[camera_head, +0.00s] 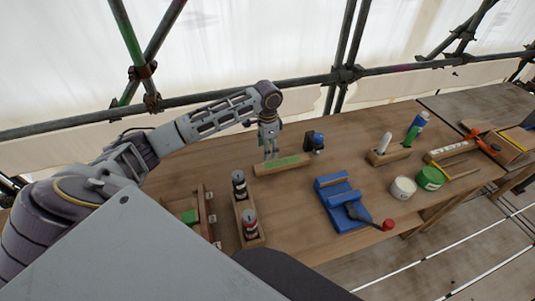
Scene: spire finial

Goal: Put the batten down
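The batten (292,166), a short wooden bar with a green strip along its top, is at the back middle of the wooden workbench. It appears level and close to the bench top; I cannot tell whether it rests there or is held slightly above. My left gripper (271,157) points down with its fingertips at the batten's left part. The fingers are too small to show whether they are closed on it. My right gripper is out of view.
A wooden holder (255,241) with dark cylinders stands front left of the batten. A blue fixture (336,197) is to its right, a dark blue device (314,142) behind. White (403,189) and green (430,179) tubs stand farther right. Scaffold poles run behind. Bench between holder and fixture is clear.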

